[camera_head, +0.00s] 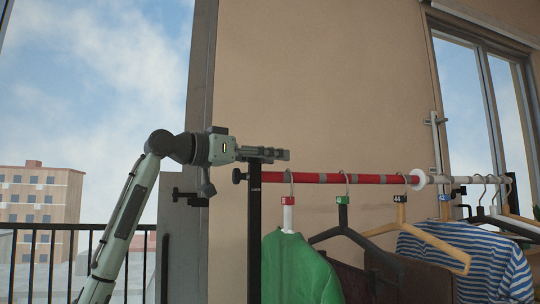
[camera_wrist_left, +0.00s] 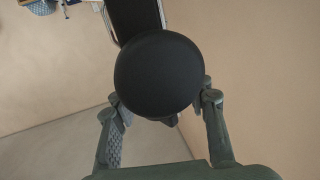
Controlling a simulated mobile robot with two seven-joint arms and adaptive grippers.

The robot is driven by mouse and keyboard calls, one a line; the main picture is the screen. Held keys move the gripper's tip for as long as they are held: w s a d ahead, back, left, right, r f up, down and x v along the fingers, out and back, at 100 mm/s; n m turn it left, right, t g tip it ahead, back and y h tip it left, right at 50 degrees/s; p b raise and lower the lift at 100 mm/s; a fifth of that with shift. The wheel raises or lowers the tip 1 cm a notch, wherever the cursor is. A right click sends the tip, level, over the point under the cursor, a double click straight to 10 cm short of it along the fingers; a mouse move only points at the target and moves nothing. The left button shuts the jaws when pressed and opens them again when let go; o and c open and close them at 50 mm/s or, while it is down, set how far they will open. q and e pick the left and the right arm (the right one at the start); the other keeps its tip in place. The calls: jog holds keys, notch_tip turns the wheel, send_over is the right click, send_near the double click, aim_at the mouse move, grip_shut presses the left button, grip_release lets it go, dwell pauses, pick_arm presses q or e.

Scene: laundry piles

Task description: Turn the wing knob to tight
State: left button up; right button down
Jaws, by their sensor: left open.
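A black knob (camera_head: 238,176) sticks out from the left side of the black rack post (camera_head: 254,230), near its top, in line with the red and grey rail (camera_head: 330,178). My left gripper (camera_head: 284,154) reaches in from the left with its fingers level, and in the head view they cross just above the knob and the post top. In the left wrist view a round black face (camera_wrist_left: 158,75), seemingly the knob seen end-on, fills the middle. The open fingers of my left gripper (camera_wrist_left: 160,105) lie on either side of it; contact is not clear. My right gripper is out of view.
A green garment (camera_head: 298,270), a black hanger (camera_head: 345,228), a wooden hanger (camera_head: 425,238) and a striped shirt (camera_head: 465,265) hang along the rail. A white disc (camera_head: 417,180) sits on the rail. A railing (camera_head: 40,236) stands at left. The wall above is clear.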

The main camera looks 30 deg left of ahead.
aim_at(253, 159)
pick_arm(q)
grip_shut()
jog(key=shift+y, duration=0.4)
jog(key=a+n+y, duration=0.1)
jog(key=n+y, duration=0.3)
jog(key=y, duration=0.1)
jog(key=a+n+y, duration=0.1)
jog(key=n+y, duration=0.3)
jog(key=y, duration=0.2)
jog(key=a+n+g+y, duration=0.1)
jog(key=n+y, duration=0.3)
jog(key=y, duration=0.2)
jog(key=shift+a+f, duration=0.1)
jog(key=shift+a, duration=0.15)
jog(key=n+g+y, duration=0.1)
jog(key=g+y, duration=0.1)
jog(key=n+g+y, duration=0.1)
jog(key=shift+s+a+n, duration=0.3)
jog(key=shift+s+a, duration=0.05)
jog(key=shift+s+a+n+g+y, duration=0.2)
jog(key=shift+s+n+g+y, duration=0.5)
jog(key=shift+n+g, duration=1.3)
jog(key=shift+s+a+n+g+y, duration=0.25)
jog(key=shift+n+g+y, duration=0.85)
jog(key=shift+g, duration=1.55)
jog(key=shift+s+a+n+g+y, duration=0.15)
jog(key=shift+s+n+g+y, duration=0.5)
jog(key=shift+n+g, duration=1.4)
